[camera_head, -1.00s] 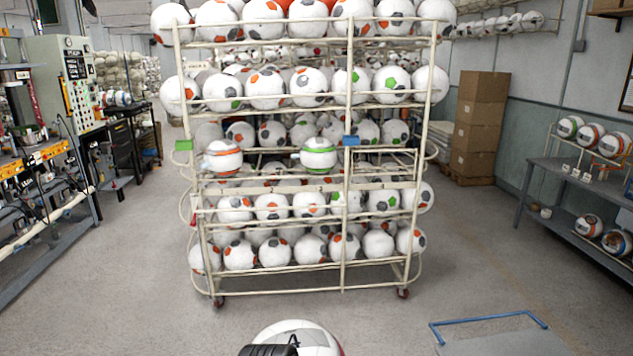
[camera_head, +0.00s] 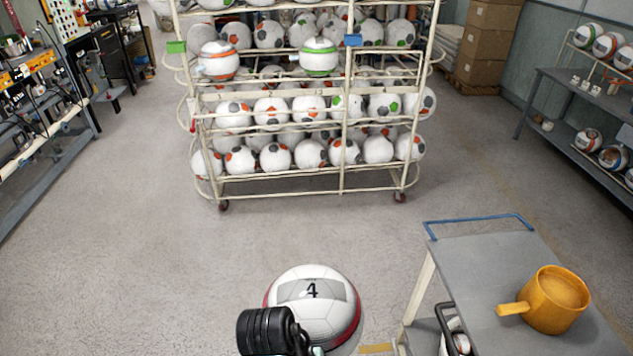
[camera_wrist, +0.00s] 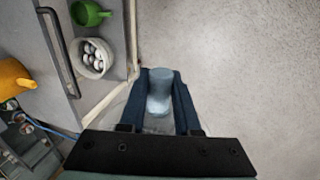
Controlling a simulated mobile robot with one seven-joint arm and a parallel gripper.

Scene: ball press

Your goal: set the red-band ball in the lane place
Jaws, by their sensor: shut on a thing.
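In the wrist view my gripper (camera_wrist: 160,90) is shut on a smooth, pale grey-blue thing (camera_wrist: 158,95) with a rounded end. No red band shows on it, and I cannot tell what it is. Behind it lies bare floor. My fingers do not show in the head view. An orange-band ball (camera_head: 218,60) and a green-band ball (camera_head: 319,57) sit apart on the front of the white rack's middle tier (camera_head: 345,188). A gap (camera_head: 266,72) lies between them.
The wrist view shows a green mug (camera_wrist: 90,13) and a white bowl (camera_wrist: 95,57). Floor before the rack (camera_head: 140,210) is clear.

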